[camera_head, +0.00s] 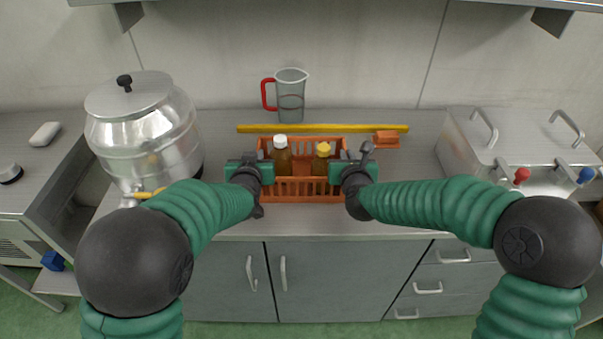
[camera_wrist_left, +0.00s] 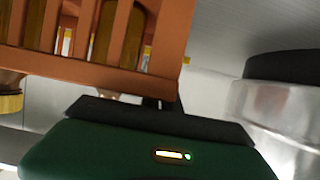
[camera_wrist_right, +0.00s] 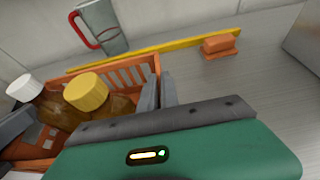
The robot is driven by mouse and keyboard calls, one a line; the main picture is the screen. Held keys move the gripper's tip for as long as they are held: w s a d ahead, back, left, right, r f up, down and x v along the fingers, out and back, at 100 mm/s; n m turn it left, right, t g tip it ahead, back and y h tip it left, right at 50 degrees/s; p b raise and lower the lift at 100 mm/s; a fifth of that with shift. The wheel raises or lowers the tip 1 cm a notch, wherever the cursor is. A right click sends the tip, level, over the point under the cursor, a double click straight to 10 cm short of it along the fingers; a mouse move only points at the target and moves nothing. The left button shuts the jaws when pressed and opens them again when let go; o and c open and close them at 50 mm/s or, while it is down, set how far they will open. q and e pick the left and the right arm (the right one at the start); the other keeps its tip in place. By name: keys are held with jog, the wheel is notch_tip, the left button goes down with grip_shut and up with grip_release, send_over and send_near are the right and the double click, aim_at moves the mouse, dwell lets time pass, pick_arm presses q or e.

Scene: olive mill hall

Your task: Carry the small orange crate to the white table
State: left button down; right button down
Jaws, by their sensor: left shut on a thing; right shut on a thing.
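The small orange crate (camera_head: 290,188) is at the middle of the grey counter in the head view, with slatted walls. Two brown bottles stand in it, one with a white cap (camera_head: 281,142) and one with a yellow cap (camera_head: 323,149). My left gripper (camera_head: 256,177) is shut on the crate's left end, and my right gripper (camera_head: 350,175) is shut on its right end. The crate also shows close up in the left wrist view (camera_wrist_left: 120,72) and in the right wrist view (camera_wrist_right: 150,68). Whether its bottom touches the counter is hard to tell. No white table is seen.
A steel drum (camera_head: 145,125) stands left on the counter (camera_head: 400,215), and a steel box with lids (camera_head: 510,140) stands right. Behind the crate are a yellow bar (camera_head: 225,128), a jug with a red handle (camera_head: 291,95) and an orange brush-like block (camera_head: 386,139).

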pick_arm(q)
jog(key=shift+r, duration=0.1)
pick_arm(e)
jog(key=shift+r, duration=0.1)
